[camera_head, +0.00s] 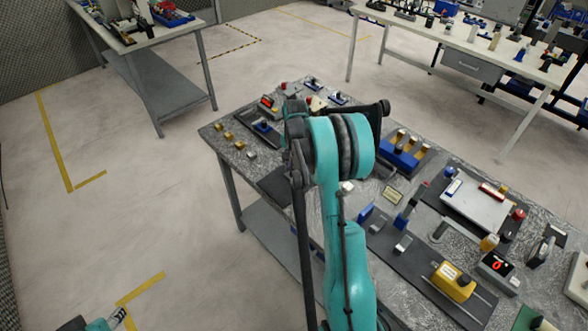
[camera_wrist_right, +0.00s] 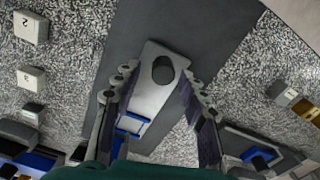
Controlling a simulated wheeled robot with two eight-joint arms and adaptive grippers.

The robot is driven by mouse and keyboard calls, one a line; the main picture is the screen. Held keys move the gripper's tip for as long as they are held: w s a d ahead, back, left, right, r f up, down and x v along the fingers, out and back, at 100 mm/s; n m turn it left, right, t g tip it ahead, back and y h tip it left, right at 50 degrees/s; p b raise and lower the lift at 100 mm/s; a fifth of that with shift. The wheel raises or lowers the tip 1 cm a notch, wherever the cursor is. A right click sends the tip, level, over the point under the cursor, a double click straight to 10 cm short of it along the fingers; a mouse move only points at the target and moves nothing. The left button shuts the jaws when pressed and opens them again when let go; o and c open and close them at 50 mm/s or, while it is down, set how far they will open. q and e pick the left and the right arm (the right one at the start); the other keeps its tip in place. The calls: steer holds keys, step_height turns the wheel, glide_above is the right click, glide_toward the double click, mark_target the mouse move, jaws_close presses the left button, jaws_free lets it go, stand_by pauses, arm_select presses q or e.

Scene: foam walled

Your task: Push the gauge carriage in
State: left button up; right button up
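In the right wrist view, a light grey metal piece with a dark round knob (camera_wrist_right: 163,69), which I take for the gauge carriage, lies over a dark grey strip (camera_wrist_right: 185,28). A blue part (camera_wrist_right: 130,125) shows at its near end. My right gripper (camera_wrist_right: 157,88) is open, with one finger on each side of the piece; I cannot tell whether either touches it. In the head view my right arm hides this spot and the right gripper. Part of my left gripper (camera_head: 119,317) shows at the lower left, away from the table; its fingers are unclear.
The worktable (camera_head: 212,134) holds many fixtures. A blue block with several gold-topped pegs (camera_head: 404,156) is right of my arm. A yellow block (camera_head: 453,281) and a grey plate (camera_head: 478,203) are farther right. White numbered blocks (camera_wrist_right: 31,79) line the wrist view's left.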

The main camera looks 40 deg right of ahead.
steer(key=shift+a+r, duration=0.1)
step_height(320, 180, up, 12)
stand_by(0.5)
stand_by(0.4)
